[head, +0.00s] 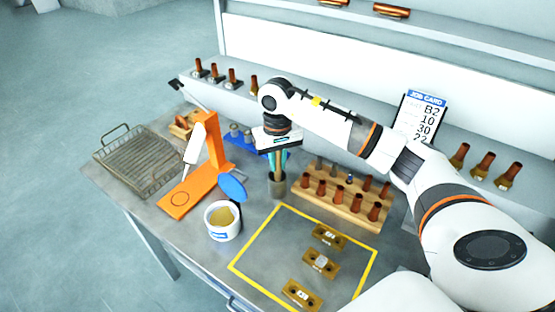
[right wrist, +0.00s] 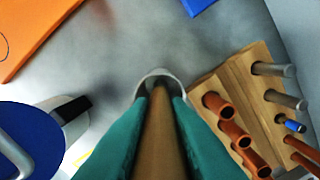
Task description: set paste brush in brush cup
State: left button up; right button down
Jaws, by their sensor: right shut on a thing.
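The paste brush has a brown wooden handle (head: 278,163), which also shows in the right wrist view (right wrist: 160,130). My right gripper (head: 277,155) is shut on the handle and points down, its teal fingers on either side. The brush cup (head: 278,187) is a small grey cylinder upright on the table directly below the gripper. In the right wrist view its pale round rim (right wrist: 158,74) lies around the far end of the handle. The brush's lower end is hidden, apparently inside the cup; I cannot tell whether it touches the bottom. My left gripper is not in view.
An open paste tub (head: 222,228) with a blue lid (head: 233,187) stands left of the cup. An orange stand (head: 190,192) and wire basket (head: 140,165) are farther left. A wooden rack (head: 340,212) of copper nozzles is close right. Brass blocks (head: 321,263) lie inside a yellow outline.

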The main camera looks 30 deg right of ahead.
jog(key=c, duration=1.3)
grip_release()
jog(key=shift+f+b, duration=0.1)
jog(key=shift+b, duration=0.2)
